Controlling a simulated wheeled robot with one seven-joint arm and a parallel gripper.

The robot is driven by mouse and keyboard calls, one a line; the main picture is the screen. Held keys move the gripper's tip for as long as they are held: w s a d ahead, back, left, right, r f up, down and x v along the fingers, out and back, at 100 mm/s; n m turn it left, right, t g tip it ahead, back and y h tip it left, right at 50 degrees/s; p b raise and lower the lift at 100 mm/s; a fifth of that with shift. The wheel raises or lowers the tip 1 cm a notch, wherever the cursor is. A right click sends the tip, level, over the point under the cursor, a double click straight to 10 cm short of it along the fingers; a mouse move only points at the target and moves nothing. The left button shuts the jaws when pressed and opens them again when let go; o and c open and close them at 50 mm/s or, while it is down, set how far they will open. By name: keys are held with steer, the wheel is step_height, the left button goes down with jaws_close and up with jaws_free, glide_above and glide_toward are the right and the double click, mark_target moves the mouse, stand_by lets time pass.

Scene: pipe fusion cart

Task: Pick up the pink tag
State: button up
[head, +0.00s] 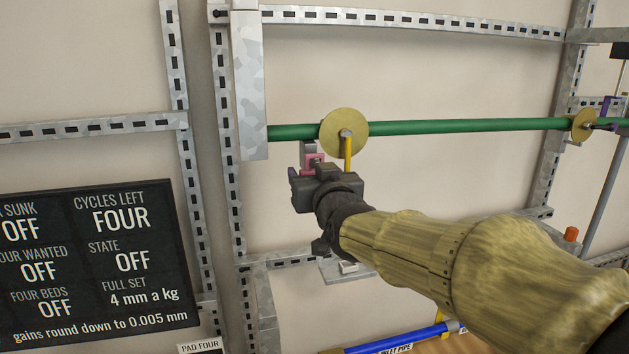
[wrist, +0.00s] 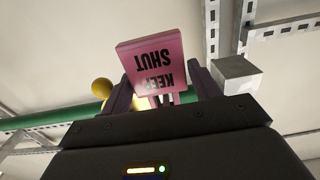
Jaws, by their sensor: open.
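The pink tag (wrist: 152,50) shows large in the wrist view, with black "KEEP SHUT" lettering upside down. In the head view the pink tag (head: 313,159) is small and partly hidden by my gripper, just below the green pipe's left part. My gripper (wrist: 160,90) is open, with one dark purple finger on each side of the tag's lower part. In the head view my gripper (head: 308,170) is right at the tag. I cannot tell whether either finger touches it.
A green pipe (head: 450,127) runs across behind, with a yellow disc (head: 343,132) and yellow lever (head: 348,153) close right of the tag. A galvanised post (head: 250,85) stands close left. A black status board (head: 95,265) is at lower left.

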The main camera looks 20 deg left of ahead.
steer(key=c, duration=0.7)
steer(key=shift+r+b, duration=0.5)
steer(key=shift+b, duration=0.2)
steer(key=b+v, duration=0.2)
steer(key=v, duration=0.2)
step_height(320, 180, up, 14)
steer(key=p, duration=0.8)
steer(key=shift+p, duration=0.3)
